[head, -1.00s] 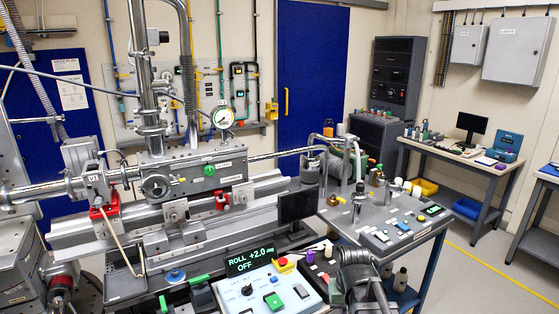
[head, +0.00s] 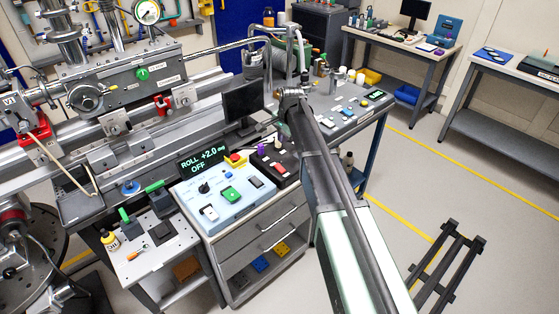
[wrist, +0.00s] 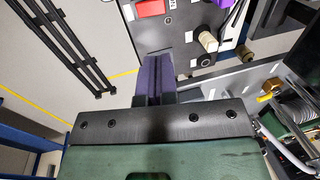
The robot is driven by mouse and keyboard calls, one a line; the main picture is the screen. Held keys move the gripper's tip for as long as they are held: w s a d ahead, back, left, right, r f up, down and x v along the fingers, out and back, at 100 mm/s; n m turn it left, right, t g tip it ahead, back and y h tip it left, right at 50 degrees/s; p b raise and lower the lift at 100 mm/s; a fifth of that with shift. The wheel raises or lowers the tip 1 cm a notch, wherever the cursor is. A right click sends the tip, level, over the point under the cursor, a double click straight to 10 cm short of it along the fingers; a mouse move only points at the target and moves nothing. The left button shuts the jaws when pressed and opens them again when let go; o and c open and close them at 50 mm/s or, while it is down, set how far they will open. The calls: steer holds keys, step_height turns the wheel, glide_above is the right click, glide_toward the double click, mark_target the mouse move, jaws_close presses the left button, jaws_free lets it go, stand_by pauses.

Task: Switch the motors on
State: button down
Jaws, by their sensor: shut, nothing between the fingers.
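The pale blue control box (head: 222,200) sits on a grey cabinet in the head view. It carries a black knob, a green button (head: 230,194), a white rocker (head: 210,213), a dark rocker (head: 256,182) and a red stop button on yellow (head: 236,159). Its display (head: 203,160) reads ROLL +2.0 and OFF. A dark box (head: 272,162) with a purple knob stands to its right. In the wrist view my gripper (wrist: 157,58) is shut and empty, its fingers pointing at a dark panel (wrist: 185,38) with a red part (wrist: 150,8). Whether they touch it is unclear. My arm hides the gripper in the head view.
A monitor (head: 243,104) stands behind the boxes, with beamline hardware at the left. A bench (head: 345,118) with small devices lies behind my arm. A low shelf trolley (head: 150,250) holds tools at the left. Floor at the right is open around a black rack (head: 447,262).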

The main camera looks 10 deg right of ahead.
mark_target(277, 166)
steer(key=b+x, duration=1.4)
steer(key=shift+f, duration=0.1)
